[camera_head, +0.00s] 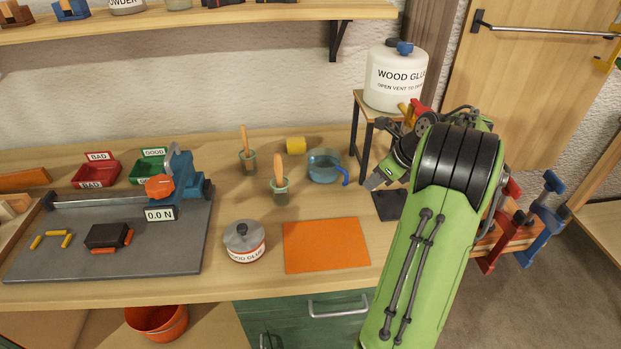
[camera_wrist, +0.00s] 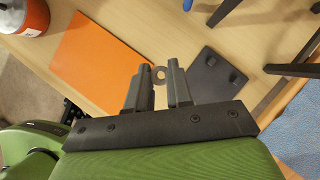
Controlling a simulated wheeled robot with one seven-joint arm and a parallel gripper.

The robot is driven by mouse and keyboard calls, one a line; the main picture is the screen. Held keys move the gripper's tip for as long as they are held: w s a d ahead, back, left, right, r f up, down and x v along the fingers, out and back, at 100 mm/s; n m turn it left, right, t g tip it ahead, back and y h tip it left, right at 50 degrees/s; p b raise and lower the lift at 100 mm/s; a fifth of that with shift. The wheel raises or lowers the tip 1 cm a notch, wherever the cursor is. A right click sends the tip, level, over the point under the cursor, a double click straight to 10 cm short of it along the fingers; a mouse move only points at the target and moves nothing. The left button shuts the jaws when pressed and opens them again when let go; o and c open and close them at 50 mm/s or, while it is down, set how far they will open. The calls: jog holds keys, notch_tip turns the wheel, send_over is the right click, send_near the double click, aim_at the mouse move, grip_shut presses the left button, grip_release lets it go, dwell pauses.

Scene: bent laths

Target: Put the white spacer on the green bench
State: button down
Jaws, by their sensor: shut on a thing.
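My gripper (camera_head: 377,182) is above the right part of the workbench. In the wrist view its two dark fingers (camera_wrist: 160,84) are shut on a small greyish ring (camera_wrist: 160,71), which shows between the fingertips. The ring is small and shaded, so I cannot tell whether it is the white spacer. I see no other white spacer. The bench has a wooden top (camera_head: 190,296) over a green drawer front (camera_head: 285,322); I see no bench that is green all over. The ring is hidden in the head view.
An orange sheet (camera_head: 326,245), a glue tin (camera_head: 244,243), brush jars (camera_head: 280,192) and a blue-handled cup (camera_head: 323,168) lie left of my gripper. A dark plate (camera_wrist: 212,76) with knobs is close by. A stand holds a large glue jug (camera_head: 394,82) behind.

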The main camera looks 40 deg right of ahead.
aim_at(362, 213)
notch_tip(362, 213, down, 10)
jog(key=b, duration=0.5)
jog(key=shift+w+f+b, duration=0.1)
jog(key=shift+f+b, duration=0.1)
jog(key=shift+b, duration=0.1)
jog(key=shift+r, duration=0.2)
jog(key=c, duration=1)
grip_release()
jog(key=shift+f, duration=0.1)
